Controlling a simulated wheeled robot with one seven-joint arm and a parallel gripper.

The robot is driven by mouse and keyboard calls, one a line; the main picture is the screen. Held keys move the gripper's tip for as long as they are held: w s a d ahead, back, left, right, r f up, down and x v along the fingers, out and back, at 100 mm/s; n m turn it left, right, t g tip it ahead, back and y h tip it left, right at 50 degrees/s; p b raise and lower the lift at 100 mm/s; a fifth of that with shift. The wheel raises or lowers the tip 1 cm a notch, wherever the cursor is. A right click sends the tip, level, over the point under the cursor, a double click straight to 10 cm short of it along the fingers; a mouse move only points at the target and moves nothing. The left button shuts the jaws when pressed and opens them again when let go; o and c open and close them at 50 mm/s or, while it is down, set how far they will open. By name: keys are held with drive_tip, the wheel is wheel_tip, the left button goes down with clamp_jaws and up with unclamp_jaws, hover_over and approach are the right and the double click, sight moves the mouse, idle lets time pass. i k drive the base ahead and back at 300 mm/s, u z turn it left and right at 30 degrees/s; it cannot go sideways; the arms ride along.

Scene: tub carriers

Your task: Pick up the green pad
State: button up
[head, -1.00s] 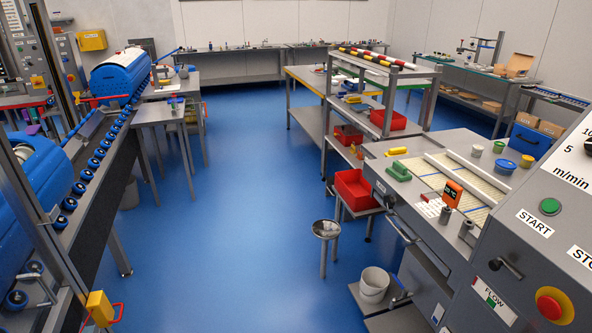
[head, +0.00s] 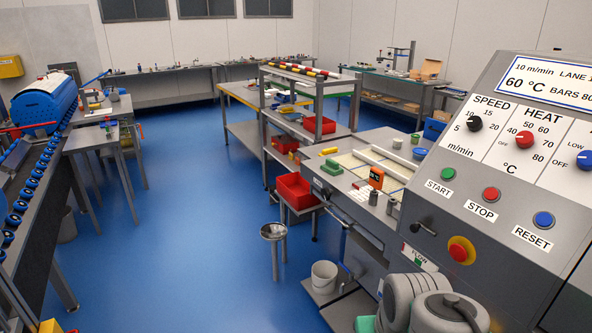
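A small green block (head: 332,167), possibly the green pad, lies at the near left corner of the grey machine's top (head: 352,150), beside a yellow piece. Another green thing (head: 365,324) shows only in part at the bottom edge, left of my grey arm links; I cannot tell what it is. My gripper is out of view; only rounded grey links of my arm show at the lower right. Nothing is seen touching either green thing.
The control panel (head: 500,150) fills the right side. A white bucket (head: 323,275) stands on a low shelf, with a round-topped stand (head: 273,232) nearby. Red bins (head: 298,190) sit beside the machine. A roller conveyor (head: 30,190) runs at left. The blue floor between is clear.

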sight(332, 168)
drive_tip(key=u, duration=0.35)
drive_tip(key=i, duration=1.8)
drive_tip(key=u, duration=0.7)
drive_tip(key=i, duration=1.35)
drive_tip(key=u, duration=0.15)
